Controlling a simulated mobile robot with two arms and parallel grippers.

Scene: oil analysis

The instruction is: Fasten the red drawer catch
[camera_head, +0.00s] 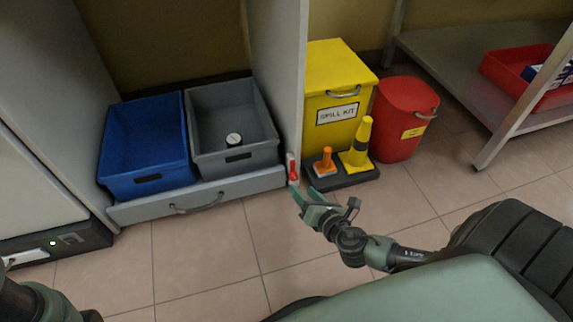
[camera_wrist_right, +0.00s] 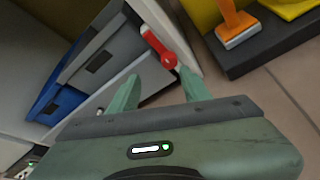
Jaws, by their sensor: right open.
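The red drawer catch (camera_head: 293,170) sits on the front edge of the cabinet's right side panel, beside the right end of the grey drawer front (camera_head: 245,183). In the right wrist view the catch (camera_wrist_right: 157,45) is a red lever with a round pivot, slanting up to the left. My right gripper (camera_head: 301,193) is open and empty, just in front of and below the catch. In the wrist view its fingertips (camera_wrist_right: 160,76) are spread near the pivot, with the lever beyond them. Contact cannot be told. My left gripper is out of view; only part of that arm shows.
A blue bin (camera_head: 148,181) and a grey bin (camera_head: 250,160) with a round white-topped item sit in the drawer. Right of the panel stand a yellow spill kit box (camera_head: 325,75), cones on a dark base (camera_head: 345,181) and a red bin (camera_head: 398,145). The front floor is clear.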

